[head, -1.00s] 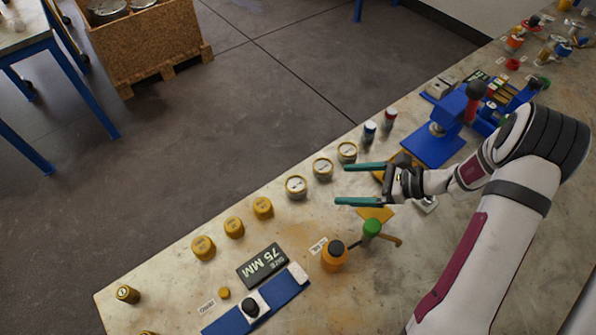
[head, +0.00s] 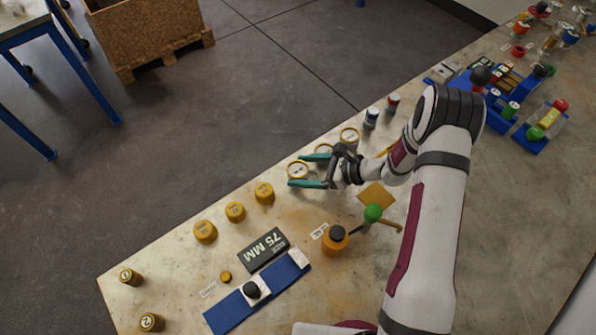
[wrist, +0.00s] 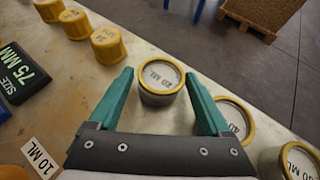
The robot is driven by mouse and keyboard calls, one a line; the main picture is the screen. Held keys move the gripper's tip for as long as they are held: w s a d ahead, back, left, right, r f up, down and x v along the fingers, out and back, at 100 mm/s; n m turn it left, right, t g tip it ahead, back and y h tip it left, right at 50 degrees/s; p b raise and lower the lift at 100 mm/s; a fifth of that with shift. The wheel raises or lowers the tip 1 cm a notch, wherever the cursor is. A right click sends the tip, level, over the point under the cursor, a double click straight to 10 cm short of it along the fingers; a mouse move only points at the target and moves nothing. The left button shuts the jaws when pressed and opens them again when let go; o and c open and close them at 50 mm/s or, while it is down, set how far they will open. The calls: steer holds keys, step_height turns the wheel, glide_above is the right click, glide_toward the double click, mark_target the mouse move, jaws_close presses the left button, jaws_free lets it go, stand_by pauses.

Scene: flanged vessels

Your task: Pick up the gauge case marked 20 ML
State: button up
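The gauge case marked 20 ML (wrist: 160,80) is a round, dark-sided case with a yellow rim and a white face. In the wrist view it sits upright between my gripper's (wrist: 159,73) two green fingers, with gaps on both sides. In the head view the case (head: 298,170) is the nearest of three similar ones in a row along the table edge. My gripper (head: 295,171) is open there, its fingers on either side of the case. I cannot tell whether the fingertips are low enough to flank its body.
Two similar cases (wrist: 235,118) (wrist: 298,162) stand close by my right finger in the wrist view. Yellow caps (head: 235,211) stand to the left. An orange pot (head: 335,240), a 75 MM block (head: 263,250) and a green-topped post (head: 372,213) stand nearer me.

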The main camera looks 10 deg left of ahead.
jaws_close()
